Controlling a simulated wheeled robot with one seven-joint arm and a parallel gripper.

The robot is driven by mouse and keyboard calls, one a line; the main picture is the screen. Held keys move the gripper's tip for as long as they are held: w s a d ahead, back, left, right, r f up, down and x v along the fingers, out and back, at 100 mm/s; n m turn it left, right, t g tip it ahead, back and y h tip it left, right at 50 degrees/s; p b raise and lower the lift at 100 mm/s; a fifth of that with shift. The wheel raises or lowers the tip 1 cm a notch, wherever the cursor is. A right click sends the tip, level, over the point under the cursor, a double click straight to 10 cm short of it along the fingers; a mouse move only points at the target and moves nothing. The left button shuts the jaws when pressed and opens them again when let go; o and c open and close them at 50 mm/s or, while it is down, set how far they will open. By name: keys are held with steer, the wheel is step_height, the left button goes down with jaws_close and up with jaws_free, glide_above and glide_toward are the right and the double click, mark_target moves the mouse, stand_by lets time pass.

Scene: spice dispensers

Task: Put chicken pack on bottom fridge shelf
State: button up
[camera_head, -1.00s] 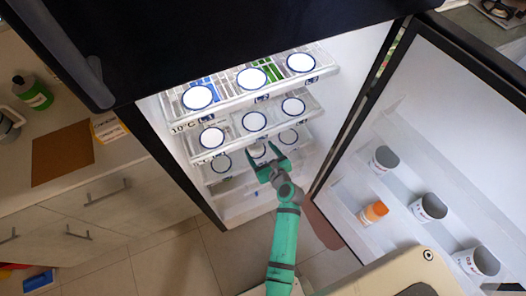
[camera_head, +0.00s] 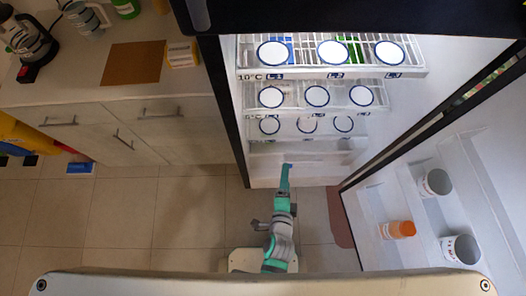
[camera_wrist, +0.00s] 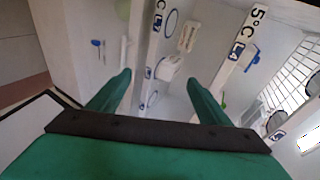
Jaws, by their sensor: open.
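The fridge stands open, with several white shelves. Its lowest marked shelf (camera_head: 280,142) has a row of round blue-rimmed white labels. My gripper (camera_head: 287,168) is low at the fridge's front opening, below that shelf. In the wrist view my gripper (camera_wrist: 158,80) has its two green fingers wide apart, with no object held between them. A small pale object (camera_wrist: 170,68) shows beyond the fingers inside the fridge; I cannot tell what it is. I cannot clearly make out a chicken pack in either view.
The fridge door (camera_head: 400,190) is open on the right, holding an orange-capped bottle (camera_head: 397,230) and white cups (camera_head: 434,183). A counter with drawers (camera_head: 130,120) stands left. The floor (camera_head: 150,215) before the drawers is mostly clear.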

steer(key=s+a+r+n+t+y, duration=0.1)
steer(key=s+a+r+n, duration=0.3)
steer(key=s+r+n, duration=0.2)
steer(key=s+a+r+n+t+y, duration=0.1)
steer(key=s+a+r+n, duration=0.3)
steer(key=s+r+n, duration=0.3)
step_height(320, 180, up, 5)
steer(key=n, duration=0.5)
steer(key=shift+s+f+t, duration=0.2)
steer(key=shift+s+t, duration=0.05)
steer(key=shift+t, duration=0.05)
